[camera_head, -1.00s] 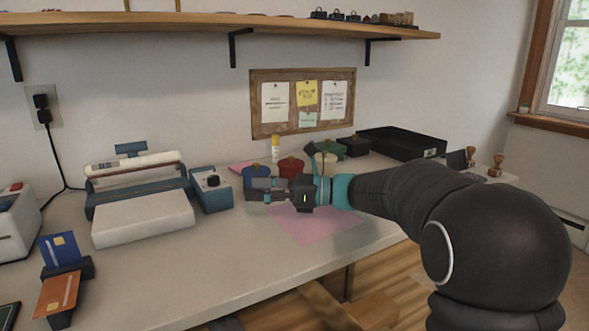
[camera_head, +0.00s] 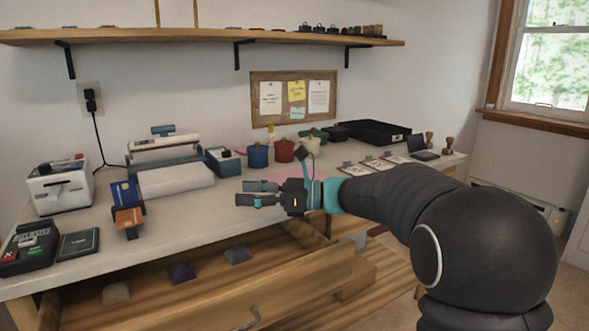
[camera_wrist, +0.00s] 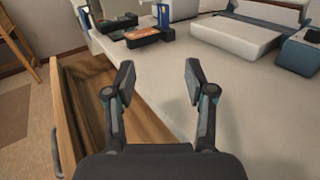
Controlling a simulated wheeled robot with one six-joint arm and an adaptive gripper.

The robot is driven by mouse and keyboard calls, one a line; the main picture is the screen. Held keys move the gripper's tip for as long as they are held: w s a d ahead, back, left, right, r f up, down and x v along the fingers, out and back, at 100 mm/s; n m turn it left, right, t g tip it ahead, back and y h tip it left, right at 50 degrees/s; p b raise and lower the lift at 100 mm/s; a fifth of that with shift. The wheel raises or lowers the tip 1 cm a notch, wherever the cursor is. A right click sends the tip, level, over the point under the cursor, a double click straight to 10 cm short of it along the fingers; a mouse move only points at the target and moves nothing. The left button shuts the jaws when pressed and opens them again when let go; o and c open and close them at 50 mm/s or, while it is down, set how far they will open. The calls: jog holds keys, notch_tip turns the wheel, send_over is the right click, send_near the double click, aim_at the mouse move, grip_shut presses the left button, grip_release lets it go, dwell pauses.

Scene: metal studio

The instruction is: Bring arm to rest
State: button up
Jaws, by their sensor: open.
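My gripper (camera_head: 262,193) is open and empty, held above the front edge of the counter in the head view, with its fingers pointing left. In the wrist view my gripper (camera_wrist: 158,85) shows its two fingers spread apart with nothing between them. My arm reaches in from the right of the head view. Below the gripper, an open wooden drawer (camera_head: 205,305) holds several small pouches or blocks, among them a purple one (camera_head: 181,273) and a grey one (camera_head: 237,255).
The counter (camera_head: 205,205) carries a card terminal (camera_head: 30,245), a white printer (camera_head: 60,185), a card stand (camera_head: 128,215), a laminator-like machine (camera_head: 170,165), coloured pots (camera_head: 284,150) and a black tray (camera_head: 370,132). A shelf (camera_head: 200,39) hangs above. The drawer juts out in front.

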jog(key=s+d+f+n+h, duration=0.4)
jog(key=s+d, duration=0.1)
jog(key=s, duration=0.3)
jog(key=s+d+f+n+t+h, duration=0.1)
jog(key=s+d+f+n+h, duration=0.3)
jog(key=s, duration=0.4)
jog(key=s+d+f+n+t+h, duration=0.1)
jog(key=s+d+f+n+h, duration=0.3)
jog(key=s+d, duration=0.3)
jog(key=shift+s+d+n+h, duration=0.15)
jog(key=shift+s+n+h, duration=0.55)
jog(key=shift+s, duration=0.25)
jog(key=s+d+f+n+h, duration=0.1)
jog(key=d, duration=0.2)
jog(key=s+d+f+n+t+h, duration=0.1)
jog(key=s+d+n+h, duration=0.1)
jog(key=d, duration=0.1)
jog(key=s+d+f+n+t+h, duration=0.1)
jog(key=s+d+n, duration=0.1)
jog(key=d, duration=0.1)
jog(key=shift+s+f+h, duration=0.2)
jog(key=shift+s+h, duration=0.05)
jog(key=shift+h, duration=0.05)
jog(key=shift+c, duration=0.3)
